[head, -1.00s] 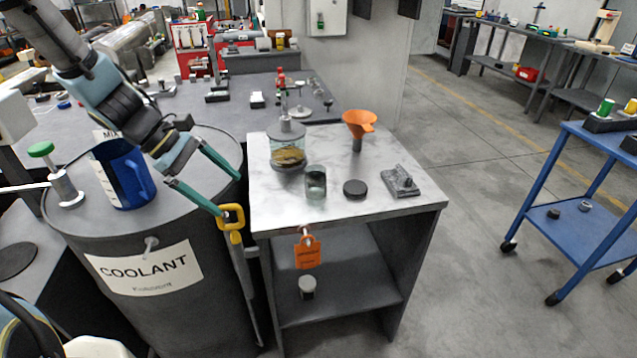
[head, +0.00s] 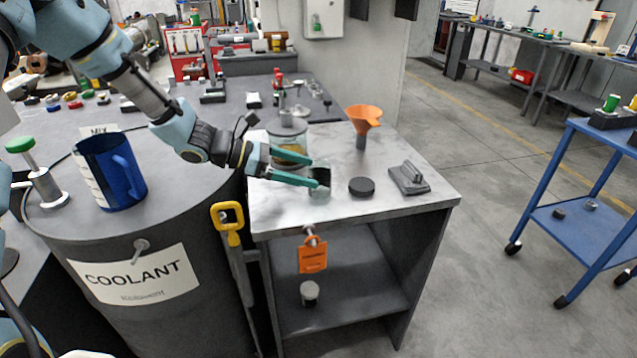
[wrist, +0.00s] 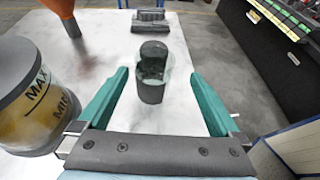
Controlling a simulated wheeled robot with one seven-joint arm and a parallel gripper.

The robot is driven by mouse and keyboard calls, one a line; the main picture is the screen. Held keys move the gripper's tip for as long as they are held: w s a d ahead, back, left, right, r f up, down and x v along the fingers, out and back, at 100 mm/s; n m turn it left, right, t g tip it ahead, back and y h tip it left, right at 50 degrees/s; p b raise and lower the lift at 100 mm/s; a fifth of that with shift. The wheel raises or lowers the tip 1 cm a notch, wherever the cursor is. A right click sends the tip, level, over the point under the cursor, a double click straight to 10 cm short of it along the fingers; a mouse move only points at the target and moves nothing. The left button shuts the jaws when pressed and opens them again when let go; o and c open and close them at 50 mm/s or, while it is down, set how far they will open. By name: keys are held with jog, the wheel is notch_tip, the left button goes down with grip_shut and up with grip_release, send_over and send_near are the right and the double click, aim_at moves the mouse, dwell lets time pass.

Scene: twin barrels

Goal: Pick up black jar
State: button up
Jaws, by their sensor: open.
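A small dark, glassy jar (head: 321,178) stands upright on the pale top of the metal stand. In the wrist view the jar (wrist: 151,88) lies ahead, between the lines of the two green fingers. My gripper (head: 313,174) is open and level, with its fingertips right by the jar in the head view. It also shows in the wrist view (wrist: 160,76), with nothing held. The fingers partly hide the jar in the head view. I cannot tell whether they touch it. A flat black disc (head: 362,187) lies just right of the jar.
A measuring vessel (wrist: 38,98) with amber liquid stands close left of my gripper in the wrist view. An orange funnel (head: 364,121) and a grey block (head: 409,179) stand on the stand top (head: 300,222). The coolant barrel (head: 185,235) is at left.

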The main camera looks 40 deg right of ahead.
aim_at(330, 176)
jog(key=p+x, duration=0.1)
jog(key=x, duration=0.2)
jog(key=p+x, duration=0.1)
jog(key=x, duration=0.3)
jog(key=shift+w+d+f+p, duration=0.15)
jog(key=shift+w+d+p, duration=0.1)
jog(key=shift+d+p, duration=0.1)
jog(key=c, duration=1.5)
